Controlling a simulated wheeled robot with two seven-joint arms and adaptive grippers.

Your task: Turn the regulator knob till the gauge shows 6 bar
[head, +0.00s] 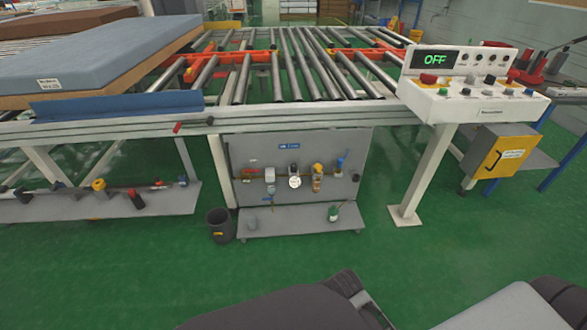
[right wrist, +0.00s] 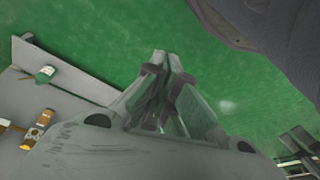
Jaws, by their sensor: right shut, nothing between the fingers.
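The pressure gauge (head: 295,182) is a small white dial on the grey panel (head: 345,145) under the roller conveyor in the head view. Its needle is too small to read. A black-and-white part (head: 293,168) sits just above the dial; I cannot tell surely that it is the regulator knob. My right gripper (right wrist: 168,60) is shut and empty in the right wrist view, over green floor. It is apart from the panel's shelf (right wrist: 85,95), which shows at the left of that view. My left gripper is not in view.
A yellow unit (head: 317,176) and a blue-topped part (head: 341,160) sit right of the gauge. A green-and-white bottle (head: 333,213) stands on the shelf below, with a dark bin (head: 220,225) at its left. The control console (head: 470,90) reads OFF. Open floor lies before the panel.

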